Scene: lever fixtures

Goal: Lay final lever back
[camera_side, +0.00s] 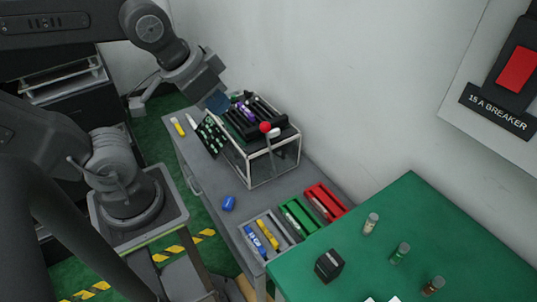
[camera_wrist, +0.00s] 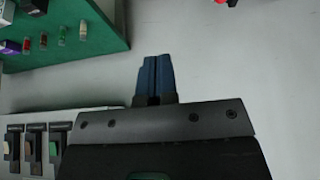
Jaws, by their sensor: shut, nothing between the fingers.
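A wire-framed lever fixture (camera_side: 247,163) stands on the grey bench in the side view. A lever with a red ball knob (camera_side: 265,127) stands up at its right front. Dark bars and slots with purple and green bits lie across its top. My gripper (camera_side: 218,104) has blue fingers and is at the upper left of the fixture, apart from the red knob. In the wrist view the fingers (camera_wrist: 155,78) are together with nothing between them. A row of dark lever-like pieces (camera_wrist: 35,148) shows at the lower left there. Which lever is the final one I cannot tell.
A tilted dark panel with pale dots (camera_side: 211,136) leans at the fixture's left. Red (camera_side: 326,201), green (camera_side: 298,218) and grey (camera_side: 268,235) trays and a blue object (camera_side: 229,203) lie in front. A green table (camera_side: 425,230) holds small bottles. A wall breaker (camera_side: 515,68) is at right.

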